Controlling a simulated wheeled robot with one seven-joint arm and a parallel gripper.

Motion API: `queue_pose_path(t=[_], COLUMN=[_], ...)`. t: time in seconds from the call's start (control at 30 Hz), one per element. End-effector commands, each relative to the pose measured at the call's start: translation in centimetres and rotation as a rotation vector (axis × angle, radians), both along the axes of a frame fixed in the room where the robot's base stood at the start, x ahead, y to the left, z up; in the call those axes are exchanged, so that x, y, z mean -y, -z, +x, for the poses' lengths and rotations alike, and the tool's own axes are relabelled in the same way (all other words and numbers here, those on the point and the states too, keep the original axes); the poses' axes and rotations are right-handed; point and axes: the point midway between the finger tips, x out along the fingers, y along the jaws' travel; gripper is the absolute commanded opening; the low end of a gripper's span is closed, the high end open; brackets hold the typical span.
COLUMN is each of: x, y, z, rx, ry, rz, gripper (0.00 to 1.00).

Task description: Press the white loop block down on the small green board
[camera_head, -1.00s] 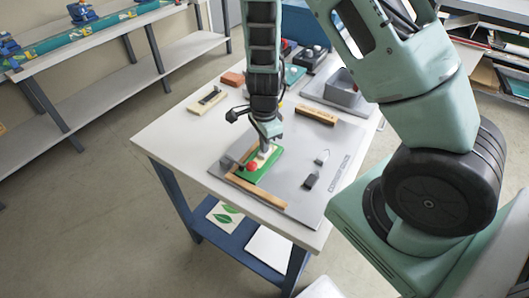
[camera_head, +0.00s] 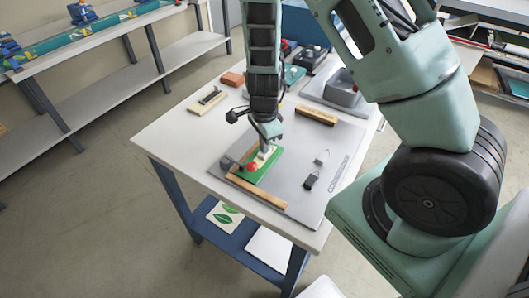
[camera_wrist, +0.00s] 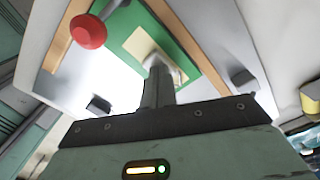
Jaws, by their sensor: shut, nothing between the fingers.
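The small green board (camera_head: 270,168) lies on a grey plate on the table, with a cream panel (camera_wrist: 138,42) on it. A red ball knob (camera_head: 252,167) on a dark stem is at its left edge; the knob also shows in the wrist view (camera_wrist: 88,31). My gripper (camera_head: 264,150) points down over the board, its fingers shut. In the wrist view the fingertips (camera_wrist: 158,68) are at a pale block (camera_wrist: 177,72), apparently the white loop block, on the board. The fingers partly hide it, and I cannot tell whether they touch it.
Wooden strips (camera_head: 258,193) and (camera_head: 316,116) lie on the grey plate (camera_head: 290,200). A grey bin (camera_head: 345,92) is at the back right; a wooden piece (camera_head: 207,101) is at the left.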

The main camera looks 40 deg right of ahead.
Motion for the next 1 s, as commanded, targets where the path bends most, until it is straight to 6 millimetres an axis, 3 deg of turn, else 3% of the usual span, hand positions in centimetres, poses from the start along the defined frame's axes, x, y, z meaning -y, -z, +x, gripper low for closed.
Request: queue_pose_path(t=[1.0], x=[0.0], y=[-5.6], z=[-0.1], rx=[-0.001], ry=[0.000], rz=[0.000], gripper=[0.00])
